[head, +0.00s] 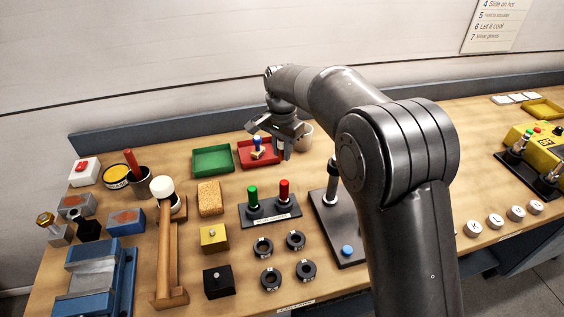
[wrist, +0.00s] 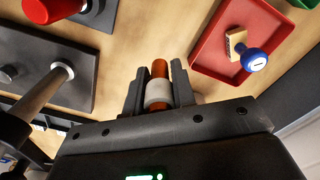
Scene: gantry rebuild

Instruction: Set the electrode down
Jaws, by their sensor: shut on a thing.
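My gripper (head: 272,145) is over the back middle of the bench, near the red tray. In the wrist view, my gripper (wrist: 158,82) is shut on a copper-orange rod with a pale collar around it, which I take as the electrode (wrist: 158,71). The rod sits between the two dark fingers, its tip about level with theirs. In the head view I cannot make the electrode out behind the gripper and arm. Its height above the bench is hard to tell.
A red tray (head: 243,156) with a blue-knobbed stamp (head: 257,143) is close by, with a green tray (head: 212,160) to its left and a beige cup (head: 304,134) to its right. A dark base with green and red handles (head: 269,211) stands in front. Bare wood lies between.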

